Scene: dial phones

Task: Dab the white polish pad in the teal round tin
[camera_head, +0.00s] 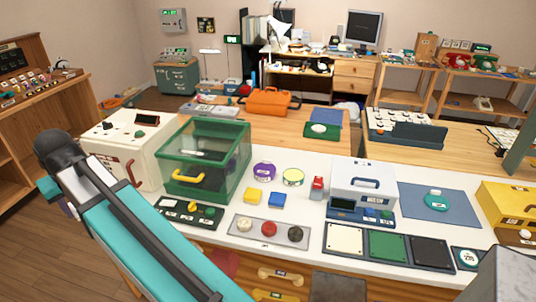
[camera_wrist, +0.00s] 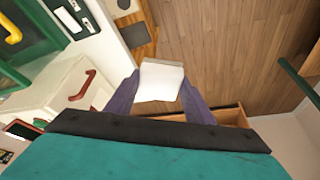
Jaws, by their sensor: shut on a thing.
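My gripper (camera_wrist: 160,88) has its purple fingers shut on a white block that looks like the white polish pad (camera_wrist: 160,80). In the wrist view the pad hangs over wooden floor, off the counter's left end. In the head view the pad cannot be made out, and my arm covers the area around the gripper. A teal round thing that looks like the tin (camera_head: 437,203) lies on a blue mat (camera_head: 462,213) at the counter's right, far from my gripper. A small white piece is at its back edge; I cannot tell whether it rests on it.
A green clear-sided case (camera_head: 205,160) and a white cabinet (camera_head: 125,150) stand left. A white-blue box (camera_head: 362,190) stands left of the mat.

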